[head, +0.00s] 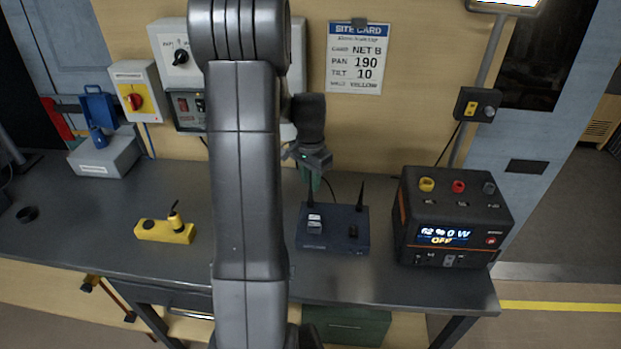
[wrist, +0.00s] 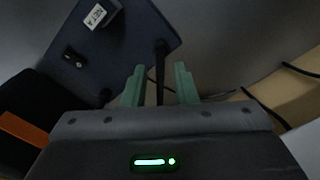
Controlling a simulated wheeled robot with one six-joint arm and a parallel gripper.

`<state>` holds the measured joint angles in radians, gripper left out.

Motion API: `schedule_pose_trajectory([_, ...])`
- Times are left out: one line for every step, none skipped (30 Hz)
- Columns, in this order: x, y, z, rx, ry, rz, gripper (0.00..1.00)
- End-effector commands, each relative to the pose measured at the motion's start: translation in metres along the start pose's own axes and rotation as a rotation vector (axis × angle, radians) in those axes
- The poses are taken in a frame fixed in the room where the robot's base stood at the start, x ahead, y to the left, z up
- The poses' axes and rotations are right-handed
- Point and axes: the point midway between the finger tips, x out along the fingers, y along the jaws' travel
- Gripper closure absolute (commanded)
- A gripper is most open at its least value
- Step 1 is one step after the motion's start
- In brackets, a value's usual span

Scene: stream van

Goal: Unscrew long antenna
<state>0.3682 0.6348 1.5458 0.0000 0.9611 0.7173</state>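A dark blue box (head: 333,240) with white labels stands on the worktop, and it also shows in the wrist view (wrist: 135,20). Two thin black antennas rise from its back corners. The left antenna (head: 311,198) stands just under my gripper (head: 313,181), its top partly hidden. In the wrist view, this antenna (wrist: 160,65) is between the two green fingers of my gripper (wrist: 159,84), with a gap on each side. My gripper is open. The right antenna (head: 360,196) stands clear. Which antenna is longer, I cannot tell.
A black power unit (head: 452,220) with a lit display stands to the right of the box. A yellow device (head: 165,231) with a black stub lies left. A site card (head: 356,58) and switch boxes (head: 136,92) are on the back wall. The worktop (head: 110,215) has free room at left.

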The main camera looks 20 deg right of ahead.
Motion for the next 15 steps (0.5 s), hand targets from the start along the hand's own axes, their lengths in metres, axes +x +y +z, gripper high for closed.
schedule_pose_trajectory([0.0, 0.0, 0.0, -0.001, 0.0, 0.0, 0.74])
schedule_pose_trajectory([0.0, 0.0, 0.0, -0.001, 0.0, 0.0, 0.74])
schedule_pose_trajectory([0.0, 0.0, 0.0, 0.003, 0.0, 0.0, 0.74])
schedule_pose_trajectory([0.0, 0.0, 0.0, 0.011, 0.0, 0.0, 0.74])
schedule_pose_trajectory([0.0, 0.0, 0.0, 0.025, 0.0, 0.0, 0.74])
schedule_pose_trajectory([0.0, 0.0, 0.0, 0.054, 0.0, 0.0, 0.74])
schedule_pose_trajectory([0.0, 0.0, 0.0, 0.081, 0.0, 0.0, 0.74])
schedule_pose_trajectory([0.0, 0.0, 0.0, 0.113, 0.0, 0.0, 0.74])
schedule_pose_trajectory([0.0, -0.0001, 0.0, 0.158, 0.0, 0.0, 0.74])
schedule_pose_trajectory([-0.0001, -0.0001, 0.0, 0.191, 0.0, 0.0, 0.74])
schedule_pose_trajectory([0.0, -0.0001, 0.0, 0.222, 0.0, 0.0, 0.74])
schedule_pose_trajectory([0.0, -0.0001, 0.0, 0.259, 0.0, 0.0, 0.74])
schedule_pose_trajectory([0.0, -0.0001, 0.0, 0.284, 0.0, 0.0, 0.74])
schedule_pose_trajectory([0.0, -0.0001, 0.0, 0.305, 0.0, 0.0, 0.74])
schedule_pose_trajectory([0.0, -0.0001, 0.0, 0.325, 0.0, 0.0, 0.74])
